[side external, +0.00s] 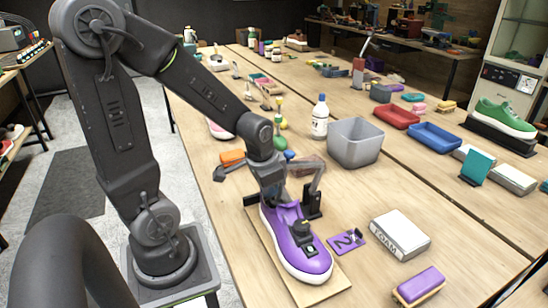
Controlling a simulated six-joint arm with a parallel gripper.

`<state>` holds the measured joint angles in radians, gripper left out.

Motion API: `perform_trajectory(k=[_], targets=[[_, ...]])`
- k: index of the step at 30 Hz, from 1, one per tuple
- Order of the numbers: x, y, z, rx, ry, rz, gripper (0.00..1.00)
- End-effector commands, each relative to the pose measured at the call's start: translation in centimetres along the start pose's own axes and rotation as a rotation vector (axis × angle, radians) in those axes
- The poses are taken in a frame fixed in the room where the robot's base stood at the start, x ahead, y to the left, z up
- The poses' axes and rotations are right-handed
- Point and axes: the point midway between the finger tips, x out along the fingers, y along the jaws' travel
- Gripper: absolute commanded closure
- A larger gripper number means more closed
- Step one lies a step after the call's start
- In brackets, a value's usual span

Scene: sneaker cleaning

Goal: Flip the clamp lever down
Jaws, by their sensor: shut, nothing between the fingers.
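A purple sneaker (306,258) with a white sole lies on a wooden board (328,290), toe toward the camera. A black clamp stand (312,205) rises beside the shoe's opening. A grey bent lever (318,181) stands up from it, raised. My gripper (279,196) is low over the heel end of the shoe, just left of the clamp stand. It is shut and empty. Its fingertips are small and partly merge with the shoe, so I cannot tell whether they touch the lever or shoe.
A grey bin (355,142) stands behind the clamp, with a white bottle (320,117) to its left. A purple number card (347,240), a white foam block (400,234) and a purple sponge (419,286) lie to the right. Bare table lies between the bin and the foam block.

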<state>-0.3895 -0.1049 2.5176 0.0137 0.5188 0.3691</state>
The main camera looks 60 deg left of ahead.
Motion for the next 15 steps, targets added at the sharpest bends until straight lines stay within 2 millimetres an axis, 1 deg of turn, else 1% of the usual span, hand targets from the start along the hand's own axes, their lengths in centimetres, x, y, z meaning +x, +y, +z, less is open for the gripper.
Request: perform_trajectory(k=[5, 6, 15], targets=[[-3.1, 0.5, -0.4, 0.004, 0.011, -0.004, 1.0], [-3.8, 0.6, -0.1, 0.0, 0.009, -0.004, 1.0], [-7.2, 0.6, 3.1, -0.003, 0.007, -0.003, 1.0]])
